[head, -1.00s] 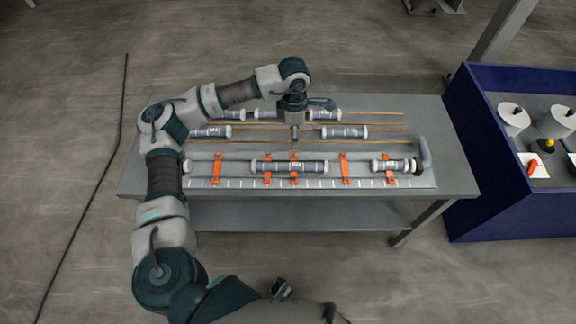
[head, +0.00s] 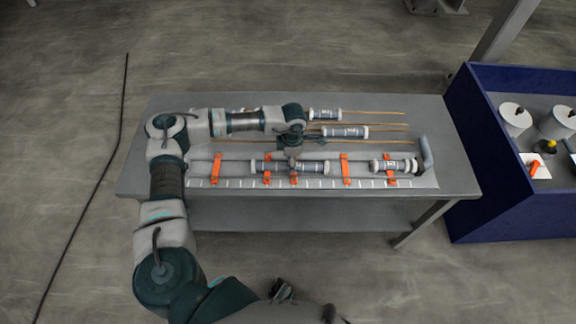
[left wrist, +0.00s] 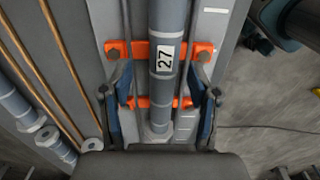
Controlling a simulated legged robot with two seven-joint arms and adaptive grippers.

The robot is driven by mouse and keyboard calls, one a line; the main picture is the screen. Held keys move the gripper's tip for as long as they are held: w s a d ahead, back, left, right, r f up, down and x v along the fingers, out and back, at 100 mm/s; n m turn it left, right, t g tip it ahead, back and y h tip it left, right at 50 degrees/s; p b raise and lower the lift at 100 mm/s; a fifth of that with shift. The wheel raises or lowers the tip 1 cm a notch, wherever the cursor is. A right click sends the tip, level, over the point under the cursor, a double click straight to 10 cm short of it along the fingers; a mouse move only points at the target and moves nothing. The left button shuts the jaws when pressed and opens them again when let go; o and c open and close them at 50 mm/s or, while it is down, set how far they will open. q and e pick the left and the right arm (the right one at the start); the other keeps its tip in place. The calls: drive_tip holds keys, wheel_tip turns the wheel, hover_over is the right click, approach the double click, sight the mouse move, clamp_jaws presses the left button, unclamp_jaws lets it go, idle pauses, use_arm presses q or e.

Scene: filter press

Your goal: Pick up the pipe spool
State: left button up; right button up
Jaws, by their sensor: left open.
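A grey pipe spool (head: 312,167) with pale ends lies along the front rail of the table, on orange clamps. In the left wrist view the spool (left wrist: 168,18) bears a label reading 27 and runs between my fingers. My left gripper (head: 293,162) is over the middle of this spool. In the left wrist view the left gripper (left wrist: 162,92) is open, with one blue-padded finger on each side of the spool and visible gaps to it. The spool's near end is partly hidden by the gripper body.
Another spool (head: 393,166) lies at the right end of the rail, near a grey upright handle (head: 425,153). Further spools (head: 345,132) and copper-coloured rods (head: 372,112) lie behind. A blue-walled bin (head: 478,150) with white cylinders stands right of the table.

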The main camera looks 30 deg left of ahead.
use_arm(q)
drive_tip(key=shift+d+f, duration=0.2)
drive_tip(key=shift+f, duration=0.45)
drive_tip(key=shift+d+f, duration=0.2)
drive_tip(key=shift+d, duration=0.2)
drive_tip(key=shift+a, duration=0.1)
drive_tip(key=c, duration=0.6)
drive_tip(key=shift+a, duration=0.4)
clamp_jaws()
drive_tip(key=shift+f, duration=0.1)
drive_tip(key=shift+d, duration=0.1)
